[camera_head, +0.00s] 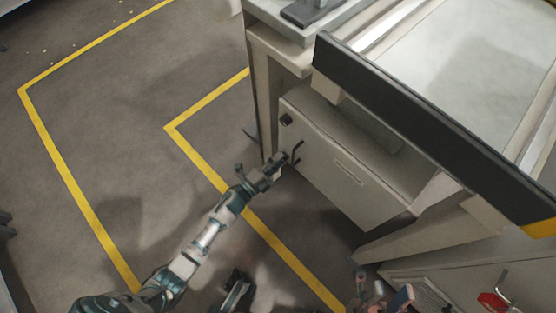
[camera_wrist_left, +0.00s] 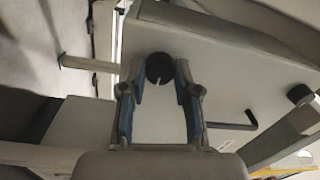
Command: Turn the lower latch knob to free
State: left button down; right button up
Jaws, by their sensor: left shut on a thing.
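The white cabinet door (camera_head: 345,172) stands under the bench. My left gripper (camera_head: 277,162) reaches its near left edge and covers the lower latch knob in the head view. In the left wrist view, the dark round lower latch knob (camera_wrist_left: 159,68) with a pale mark sits between the tips of my left gripper (camera_wrist_left: 160,80), which is shut on it. The upper knob (camera_head: 286,119) is clear of the gripper; it also shows at the right of the wrist view (camera_wrist_left: 300,95). My right gripper (camera_head: 368,288) seems to be at the bottom edge, partly cut off; its jaws are unclear.
A dark bent handle (camera_head: 298,152) stands out from the door close beside my left gripper; it also shows in the wrist view (camera_wrist_left: 235,125). A bench with a dark front rail (camera_head: 400,110) overhangs the cabinet. A red item (camera_head: 494,301) is at lower right. The left floor is open.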

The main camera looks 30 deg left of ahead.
pick_arm(q)
jog(key=shift+s+d+f, duration=0.15)
jog(key=shift+f, duration=0.1)
jog(key=c, duration=0.8)
grip_release()
jog(key=shift+r, duration=0.1)
jog(key=v, duration=1.2)
